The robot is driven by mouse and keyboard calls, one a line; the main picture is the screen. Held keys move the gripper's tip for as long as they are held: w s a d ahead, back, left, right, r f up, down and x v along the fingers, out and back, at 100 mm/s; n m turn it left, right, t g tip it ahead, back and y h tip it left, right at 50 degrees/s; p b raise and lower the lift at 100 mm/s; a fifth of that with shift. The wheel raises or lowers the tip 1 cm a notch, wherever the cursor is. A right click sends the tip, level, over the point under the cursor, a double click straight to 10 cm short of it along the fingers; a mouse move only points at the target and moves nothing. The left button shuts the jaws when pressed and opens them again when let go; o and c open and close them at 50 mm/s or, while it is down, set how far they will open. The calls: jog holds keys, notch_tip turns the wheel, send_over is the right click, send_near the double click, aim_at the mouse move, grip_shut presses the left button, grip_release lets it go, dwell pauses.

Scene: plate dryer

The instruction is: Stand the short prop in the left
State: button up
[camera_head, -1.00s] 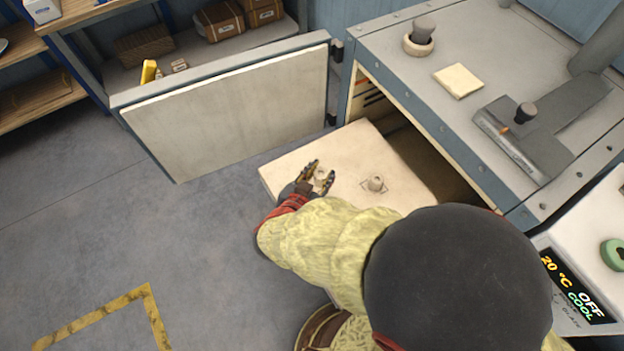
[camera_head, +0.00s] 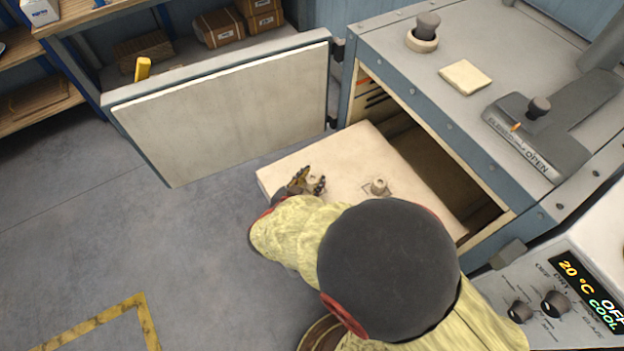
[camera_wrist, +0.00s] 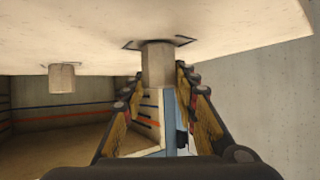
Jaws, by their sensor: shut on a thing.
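My gripper (camera_head: 307,183) is at the front left of the pale plate (camera_head: 345,150), which sticks out of the dryer. It is shut on a small grey-beige prop (camera_head: 317,180), which shows larger between the fingers in the wrist view (camera_wrist: 158,66). That view is upside down. There the prop's base meets the plate inside or against a dark outlined square, and the prop looks upright. A second prop (camera_head: 379,186) stands on the plate to the right, by another outlined mark, and also shows in the wrist view (camera_wrist: 62,78). I cannot tell which prop is shorter.
The dryer's open door (camera_head: 230,110) stands to the left of the plate. The dryer chamber (camera_head: 440,165) is open behind it. On its top are a knob (camera_head: 427,27), a pale pad (camera_head: 465,76) and a lever plate (camera_head: 525,135). A control panel (camera_head: 565,290) is at the right.

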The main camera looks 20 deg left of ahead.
jog(key=shift+f, duration=0.2)
jog(key=o, duration=1.1)
jog(key=shift+o, duration=0.4)
jog(key=shift+r, duration=0.15)
jog(key=shift+s+r, duration=0.2)
jog(key=p+v, duration=0.4)
jog(key=v, duration=0.7)
jog(key=shift+s, duration=0.3)
jog(key=shift+r, duration=0.1)
